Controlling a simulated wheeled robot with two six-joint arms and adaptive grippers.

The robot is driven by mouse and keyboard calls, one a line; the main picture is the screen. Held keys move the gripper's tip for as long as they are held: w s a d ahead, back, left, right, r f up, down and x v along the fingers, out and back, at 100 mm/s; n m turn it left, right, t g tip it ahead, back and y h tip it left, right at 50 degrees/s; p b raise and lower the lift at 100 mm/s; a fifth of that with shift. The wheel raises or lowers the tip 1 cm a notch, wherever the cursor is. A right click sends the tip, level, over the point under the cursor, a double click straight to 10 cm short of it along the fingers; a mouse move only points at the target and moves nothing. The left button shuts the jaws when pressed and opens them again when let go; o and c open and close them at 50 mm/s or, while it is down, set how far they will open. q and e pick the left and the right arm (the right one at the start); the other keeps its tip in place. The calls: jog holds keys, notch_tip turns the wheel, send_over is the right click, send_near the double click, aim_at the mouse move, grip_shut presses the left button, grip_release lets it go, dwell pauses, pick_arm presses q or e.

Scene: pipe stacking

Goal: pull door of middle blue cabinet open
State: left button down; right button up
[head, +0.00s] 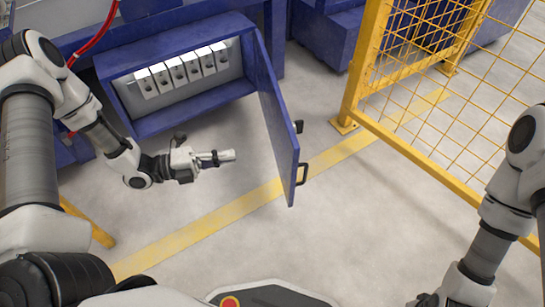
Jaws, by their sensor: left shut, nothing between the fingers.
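The blue cabinet (160,122) stands at the upper left with its front open. Its blue door (275,118) is hinged on the right side and swung out toward me, well away from the frame. A black handle (302,174) sits on the door's outer face near its free edge. My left gripper (226,156) is shut and empty, in front of the cabinet opening and left of the door, apart from both. My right gripper (424,301) is partly cut off at the bottom edge, far from the door; its fingers cannot be made out.
Several white blocks (178,73) stand in a row inside the cabinet. A yellow mesh fence (440,50) with a post rises on the right. A red hose (95,38) hangs at the upper left. The grey floor with a yellow line (190,232) is clear in front.

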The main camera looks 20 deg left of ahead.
aim_at(291, 145)
pick_arm(q)
jog(key=b+x, duration=0.7)
jog(key=x, duration=0.6)
jog(key=shift+d, duration=0.15)
jog(key=shift+w+d, duration=0.15)
jog(key=shift+d, duration=0.05)
jog(key=shift+r, duration=0.15)
pick_arm(e)
notch_tip(291, 145, down, 7)
